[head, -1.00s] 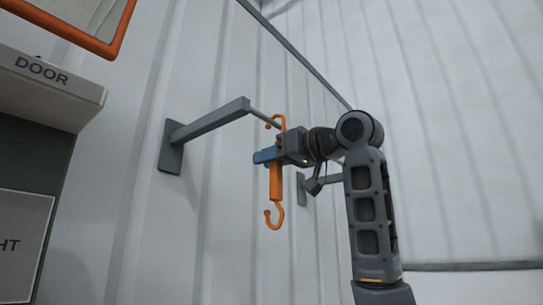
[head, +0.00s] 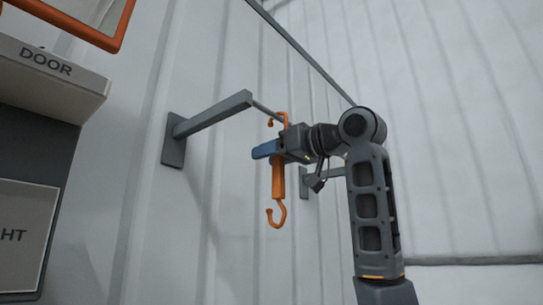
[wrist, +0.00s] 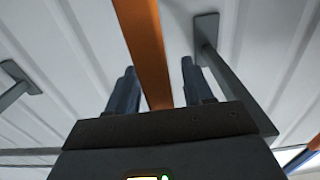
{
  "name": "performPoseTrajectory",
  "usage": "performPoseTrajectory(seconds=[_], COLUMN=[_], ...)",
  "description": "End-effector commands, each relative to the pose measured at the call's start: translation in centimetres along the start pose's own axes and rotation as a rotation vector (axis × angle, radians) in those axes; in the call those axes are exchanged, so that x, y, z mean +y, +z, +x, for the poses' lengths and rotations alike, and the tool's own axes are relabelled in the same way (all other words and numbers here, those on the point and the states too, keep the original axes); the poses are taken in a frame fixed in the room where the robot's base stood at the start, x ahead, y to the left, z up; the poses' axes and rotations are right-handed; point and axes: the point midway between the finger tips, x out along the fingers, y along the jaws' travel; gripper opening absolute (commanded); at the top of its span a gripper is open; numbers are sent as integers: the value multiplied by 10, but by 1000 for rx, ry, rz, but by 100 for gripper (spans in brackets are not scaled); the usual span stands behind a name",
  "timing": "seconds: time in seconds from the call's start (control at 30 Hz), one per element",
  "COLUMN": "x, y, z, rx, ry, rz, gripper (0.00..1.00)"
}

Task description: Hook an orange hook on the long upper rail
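The orange hook (head: 279,180) hangs upright in the head view, with its open lower curl down and its upper curl around the thin rail (head: 264,110). I cannot tell if its weight rests on the rail. The rail runs from the end of the left bracket and passes behind the hook and my gripper. My gripper (head: 266,149) has its blue-grey fingers on either side of the hook's straight shank. In the wrist view, the fingers of my gripper (wrist: 160,88) stand apart, with the orange shank (wrist: 146,50) between them and a clear gap on its right.
A grey bracket (head: 207,117) juts from the ribbed wall at left, and a second bracket (head: 304,183) shows behind my arm. An orange-edged frame (head: 79,35) and a DOOR box (head: 50,75) are at far left. The space below the hook is clear.

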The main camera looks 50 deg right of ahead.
Motion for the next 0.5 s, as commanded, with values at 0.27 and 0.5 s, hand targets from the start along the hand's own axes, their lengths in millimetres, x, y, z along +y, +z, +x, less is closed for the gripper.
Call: performPoseTrajectory(seconds=[0.27,0.5], x=[0,0], y=[0,2], z=[0,-23], rx=[-1,2], ry=[0,1], rz=[0,-2], gripper=[57,57])
